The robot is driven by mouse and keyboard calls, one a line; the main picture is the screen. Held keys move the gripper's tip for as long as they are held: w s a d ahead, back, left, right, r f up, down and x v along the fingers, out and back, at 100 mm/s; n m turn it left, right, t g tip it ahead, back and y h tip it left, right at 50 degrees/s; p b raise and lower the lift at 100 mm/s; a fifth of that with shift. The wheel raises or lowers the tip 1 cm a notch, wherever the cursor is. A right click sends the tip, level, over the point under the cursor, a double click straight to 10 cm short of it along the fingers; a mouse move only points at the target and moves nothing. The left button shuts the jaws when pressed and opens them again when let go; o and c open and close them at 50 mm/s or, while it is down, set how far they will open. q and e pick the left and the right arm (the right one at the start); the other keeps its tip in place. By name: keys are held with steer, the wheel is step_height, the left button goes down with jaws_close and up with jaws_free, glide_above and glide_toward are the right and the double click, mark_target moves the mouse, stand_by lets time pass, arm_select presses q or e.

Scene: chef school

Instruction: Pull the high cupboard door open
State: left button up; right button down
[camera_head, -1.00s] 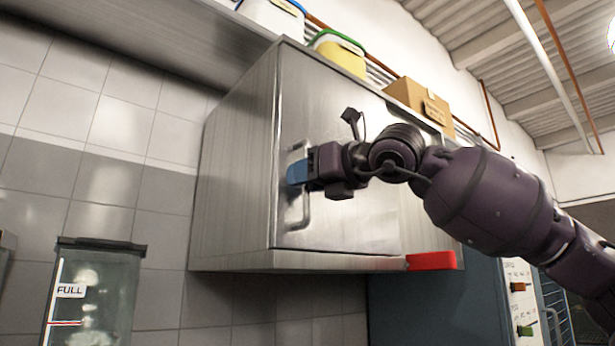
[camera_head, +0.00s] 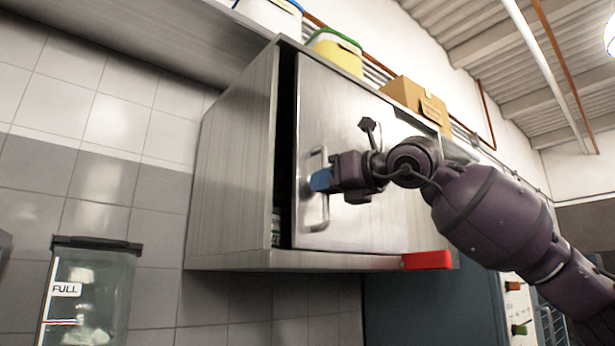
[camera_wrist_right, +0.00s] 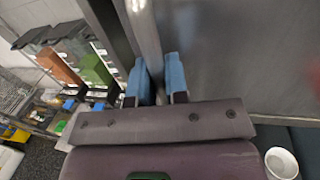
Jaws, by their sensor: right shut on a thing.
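The high cupboard (camera_head: 232,170) is a steel box on the tiled wall. Its door (camera_head: 345,125) stands slightly open, with a dark gap along its left edge. The door has a vertical bar handle (camera_head: 319,215) near that edge. My right gripper (camera_head: 320,181) is shut on the handle with its blue fingertips. In the right wrist view, the blue fingertips (camera_wrist_right: 158,80) stand on either side of the metal handle (camera_wrist_right: 147,38), in front of the steel door (camera_wrist_right: 240,50). Part of a small container (camera_head: 276,228) shows inside the gap. My left gripper is not in view.
A cardboard box (camera_head: 416,101) and a yellow tub (camera_head: 338,56) stand on top of the cupboard. A red piece (camera_head: 427,260) sits at its lower right edge. A clear container marked FULL (camera_head: 92,295) stands at lower left. Coloured bins (camera_wrist_right: 97,72) show in the wrist view.

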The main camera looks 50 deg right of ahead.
mark_target(390, 205)
steer(key=s+d+p, duration=0.1)
steer(key=d, duration=1.4)
steer(key=s+d+p, duration=0.1)
steer(key=d, duration=0.7)
steer(key=shift+s+d+r+p, duration=0.1)
steer(key=shift+s+d+p, duration=0.1)
steer(key=shift+s+p, duration=0.15)
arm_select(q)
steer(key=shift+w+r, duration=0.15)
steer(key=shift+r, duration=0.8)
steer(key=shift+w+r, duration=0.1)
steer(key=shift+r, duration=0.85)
arm_select(e)
steer(key=shift+d, duration=0.75)
steer(key=c, duration=1.2)
jaws_free()
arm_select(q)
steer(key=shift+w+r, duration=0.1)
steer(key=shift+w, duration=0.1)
arm_select(e)
steer(key=shift+o, duration=0.2)
steer(key=shift+s, duration=0.1)
